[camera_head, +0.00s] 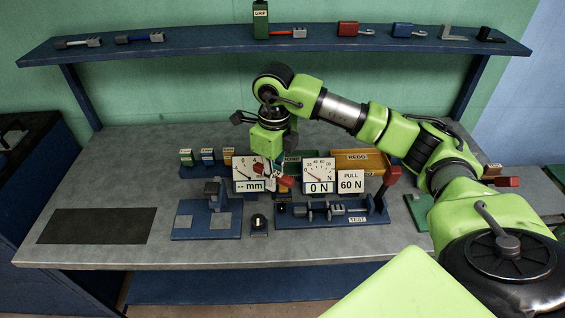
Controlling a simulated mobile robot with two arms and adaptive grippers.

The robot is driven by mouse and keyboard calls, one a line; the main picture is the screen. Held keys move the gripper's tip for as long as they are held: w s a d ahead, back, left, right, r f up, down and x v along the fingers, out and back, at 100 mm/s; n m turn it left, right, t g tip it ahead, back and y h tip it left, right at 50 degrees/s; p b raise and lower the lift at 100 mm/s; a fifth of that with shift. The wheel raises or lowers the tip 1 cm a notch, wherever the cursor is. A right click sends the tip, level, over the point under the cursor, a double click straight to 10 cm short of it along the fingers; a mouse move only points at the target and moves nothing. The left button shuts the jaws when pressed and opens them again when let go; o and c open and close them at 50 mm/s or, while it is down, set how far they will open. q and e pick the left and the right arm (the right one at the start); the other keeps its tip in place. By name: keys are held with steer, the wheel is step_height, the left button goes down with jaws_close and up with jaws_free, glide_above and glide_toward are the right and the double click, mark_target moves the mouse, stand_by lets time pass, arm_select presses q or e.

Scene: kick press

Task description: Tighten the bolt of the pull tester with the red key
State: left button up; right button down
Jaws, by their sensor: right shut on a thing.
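The pull tester (340,220) stands on a blue base at the bench front, with a TEST label, a horizontal metal shaft and a red-handled lever (390,178) at its right end. Its force dial (318,172) reads 0 N, beside a sign PULL 60 N (351,181). My right gripper (274,168) reaches in from the right, pointing down above the tester's left end. It is shut on a small red thing (287,181), seemingly the red key, mostly hidden by the gripper. I cannot make out the bolt. My left gripper is not in view.
A press-like stand (215,205) and a mm dial (248,172) are left of the tester. An orange REDO tray (362,158) lies behind. A dark mat (98,226) lies at left. A shelf (200,47) above holds tools. Bench between mat and stand is clear.

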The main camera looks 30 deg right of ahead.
steer(key=w+d+m, duration=0.1)
steer(key=d+m, duration=0.1)
steer(key=m, duration=0.3)
steer(key=m+b, duration=0.2)
steer(key=b, duration=0.1)
glide_above(283, 209)
steer(key=shift+f, duration=2.8)
steer(key=shift+w+d, duration=0.2)
steer(key=shift+w, duration=0.25)
steer(key=shift+f+b, duration=1.15)
steer(key=shift+f, duration=0.3)
